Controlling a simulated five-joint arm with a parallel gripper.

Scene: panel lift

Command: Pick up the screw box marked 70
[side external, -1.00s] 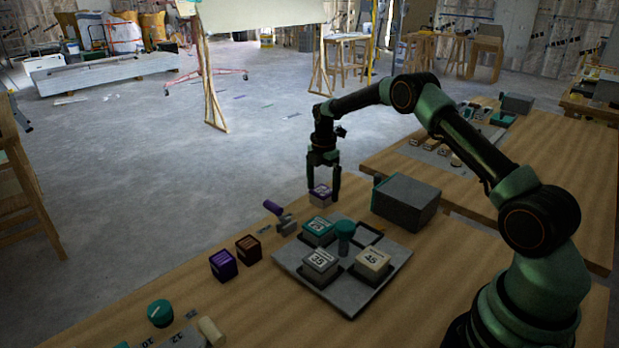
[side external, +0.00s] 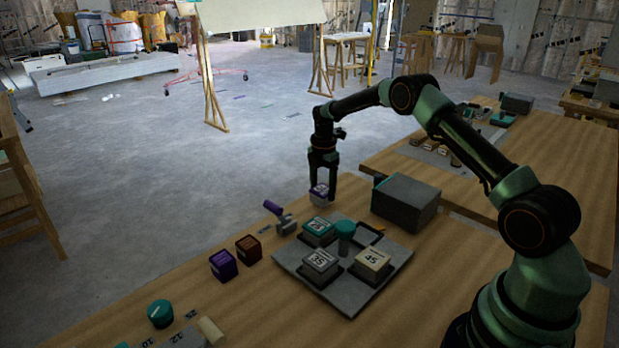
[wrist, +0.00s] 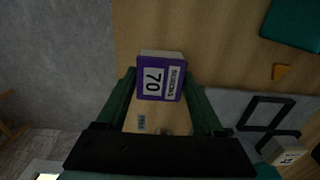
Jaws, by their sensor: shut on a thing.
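The screw box marked 70 (wrist: 160,80) has a purple top with a white label, and its number is readable in the wrist view. In the side external view the box (side external: 319,191) is between the fingers of my gripper (side external: 322,194), near the far edge of the table. My gripper is shut on the box, with one finger on each side in the wrist view (wrist: 160,95). I cannot tell whether the box is clear of the table.
A grey tray (side external: 318,288) holds several boxes, including one marked 45 (side external: 373,262), and a teal-topped post. A large grey box (side external: 406,203) stands to the right of my gripper. Purple (side external: 223,265) and brown (side external: 249,248) boxes and a purple-handled tool (side external: 280,216) are to the left.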

